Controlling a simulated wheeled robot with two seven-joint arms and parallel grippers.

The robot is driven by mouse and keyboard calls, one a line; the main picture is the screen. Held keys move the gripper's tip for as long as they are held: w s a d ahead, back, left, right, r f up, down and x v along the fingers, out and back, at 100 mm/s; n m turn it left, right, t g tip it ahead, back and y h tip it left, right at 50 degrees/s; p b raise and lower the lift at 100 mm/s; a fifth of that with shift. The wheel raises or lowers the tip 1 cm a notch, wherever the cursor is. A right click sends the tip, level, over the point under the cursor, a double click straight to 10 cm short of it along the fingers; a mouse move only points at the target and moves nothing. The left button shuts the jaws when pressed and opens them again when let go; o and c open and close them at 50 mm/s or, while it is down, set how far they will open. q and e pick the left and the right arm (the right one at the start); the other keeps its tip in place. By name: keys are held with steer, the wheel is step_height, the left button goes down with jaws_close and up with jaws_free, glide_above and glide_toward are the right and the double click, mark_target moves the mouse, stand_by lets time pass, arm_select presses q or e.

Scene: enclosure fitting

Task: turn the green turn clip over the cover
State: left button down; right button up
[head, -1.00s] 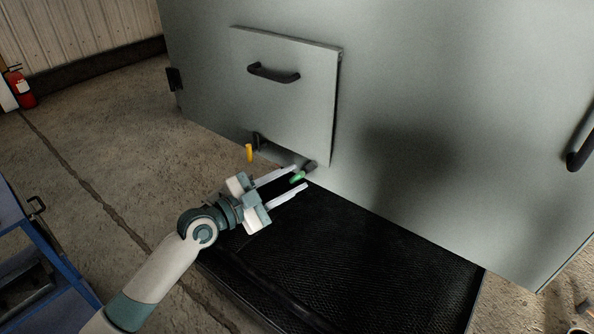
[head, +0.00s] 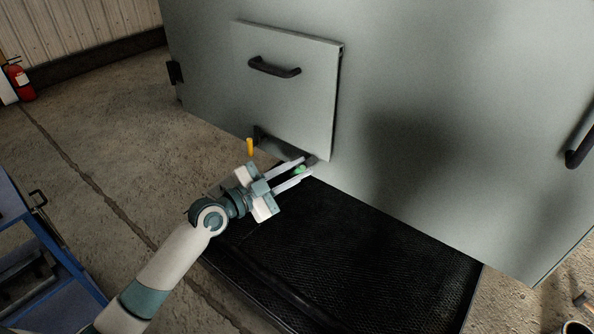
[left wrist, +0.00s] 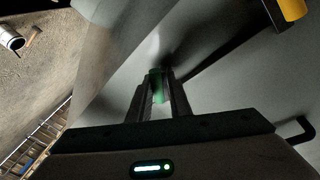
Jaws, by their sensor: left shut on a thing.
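The cover (head: 285,105) is a grey panel with a dark bar handle, on the front of the large grey enclosure. The green turn clip (head: 299,169) is just below the cover's lower right corner. My left gripper (head: 305,166) reaches it from the lower left, its fingers shut on the clip's green part. In the left wrist view the green turn clip (left wrist: 157,97) shows between the two fingers, partly hidden and in shadow. A yellow clip (head: 249,148) is below the cover's lower left corner. My right gripper is not in view.
A black ribbed mat (head: 380,260) lies on the floor in front of the enclosure (head: 430,110). A blue cart (head: 60,285) stands at the lower left. A fire extinguisher (head: 20,82) is at the far left. The concrete floor between is clear.

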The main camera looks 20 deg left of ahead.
arm_select(q)
steer(key=shift+s+d+f, duration=0.1)
steer(key=shift+d+f, duration=0.05)
steer(key=shift+f, duration=0.1)
steer(key=shift+f+n+b, duration=0.15)
steer(key=shift+n+b, duration=0.55)
steer(key=shift+n+t+h+b, duration=0.3)
steer(key=shift+n+b, duration=0.35)
steer(key=shift+n, duration=0.35)
steer(key=shift+n+t+b, duration=0.3)
steer(key=shift+n, duration=1.9)
